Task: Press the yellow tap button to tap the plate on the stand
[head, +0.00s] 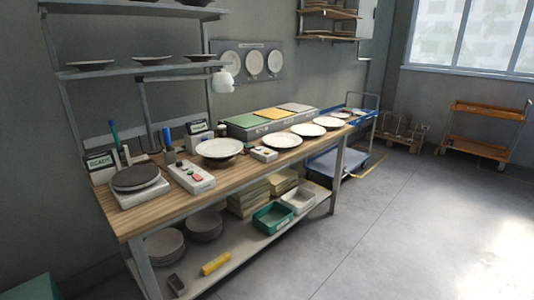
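A white plate (220,148) rests on a dark stand on the wooden workbench (165,205). A pale control box (190,178) with small buttons, one looking red, lies in front and to the left of the plate. A smaller pale box (263,154) with a reddish spot sits just right of the plate. The buttons are too small for me to tell which one is yellow. A white rounded head (224,81) hangs on an arm from a post, well above the plate. Neither of my grippers is in view.
A dark round disc (136,178) on a pale base stands at the bench's left end, beside a display box (101,163). More plates (283,140) line the bench to the right. A lower shelf holds stacked plates and bins (273,217).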

